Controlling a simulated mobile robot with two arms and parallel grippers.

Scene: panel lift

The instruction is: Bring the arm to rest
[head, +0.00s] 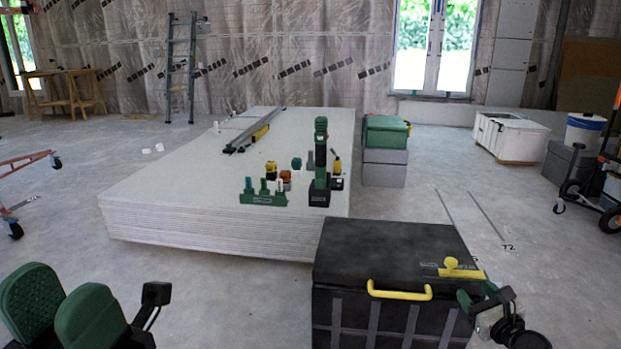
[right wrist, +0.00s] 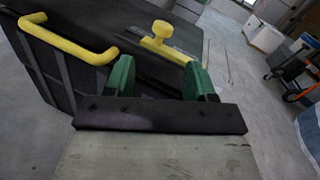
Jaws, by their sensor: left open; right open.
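My left gripper (head: 62,305) is at the lower left of the head view, with its two green pads apart and nothing seen between them. My right gripper (head: 478,294) is beside the right front corner of a black box (head: 385,255). In the right wrist view its green fingers (right wrist: 160,82) are spread, with no object held between them. A tool with a yellow knob (head: 452,264) lies on the box lid, just beyond these fingers in the right wrist view (right wrist: 163,30).
The black box has a yellow front handle (head: 399,293). Behind it a stack of pale panels (head: 170,195) carries several tools and a green holder (head: 263,199). Grey boxes with a green case (head: 386,131) stand behind. Open floor (head: 430,170) lies to the right.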

